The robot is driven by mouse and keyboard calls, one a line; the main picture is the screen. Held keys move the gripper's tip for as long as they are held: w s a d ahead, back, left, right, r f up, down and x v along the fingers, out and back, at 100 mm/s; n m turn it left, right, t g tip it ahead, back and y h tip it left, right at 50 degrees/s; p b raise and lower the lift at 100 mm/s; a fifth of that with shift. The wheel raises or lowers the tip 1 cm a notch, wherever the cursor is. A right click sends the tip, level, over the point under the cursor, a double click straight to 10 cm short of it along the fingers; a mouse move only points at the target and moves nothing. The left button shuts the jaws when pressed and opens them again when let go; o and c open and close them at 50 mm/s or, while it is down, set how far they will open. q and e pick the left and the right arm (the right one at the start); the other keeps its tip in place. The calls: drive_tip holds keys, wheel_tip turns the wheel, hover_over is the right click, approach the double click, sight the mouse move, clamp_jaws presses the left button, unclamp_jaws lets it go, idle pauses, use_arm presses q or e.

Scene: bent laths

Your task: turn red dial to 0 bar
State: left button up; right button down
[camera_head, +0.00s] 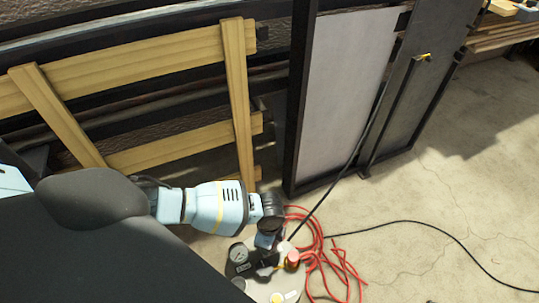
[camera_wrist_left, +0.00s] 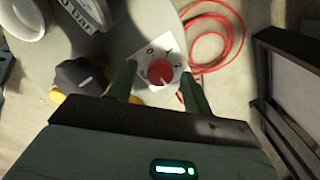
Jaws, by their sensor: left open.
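The red dial (camera_wrist_left: 160,72) is a round knob on a white square plate (camera_wrist_left: 146,53) with black digits, of which 0 and 1 can be read. A pale mark shows on the knob's lower edge; its exact setting is hard to tell. My left gripper (camera_wrist_left: 158,76) is open, with one finger on each side of the dial; whether they touch it cannot be told. In the head view the red dial (camera_head: 292,257) shows just right of my left gripper (camera_head: 275,250), whose fingers are partly hidden. My right gripper is not in view.
A round gauge (camera_head: 238,253) and a black knob (camera_wrist_left: 80,77) with yellow parts sit left of the dial on a light rounded surface (camera_wrist_left: 105,50). Red hose (camera_head: 318,250) lies coiled on the floor to the right. Dark framed panels (camera_head: 345,90) and wooden laths (camera_head: 130,60) stand behind.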

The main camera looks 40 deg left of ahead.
use_arm(q)
drive_tip(key=c, duration=0.9)
drive_tip(key=shift+c, duration=0.3)
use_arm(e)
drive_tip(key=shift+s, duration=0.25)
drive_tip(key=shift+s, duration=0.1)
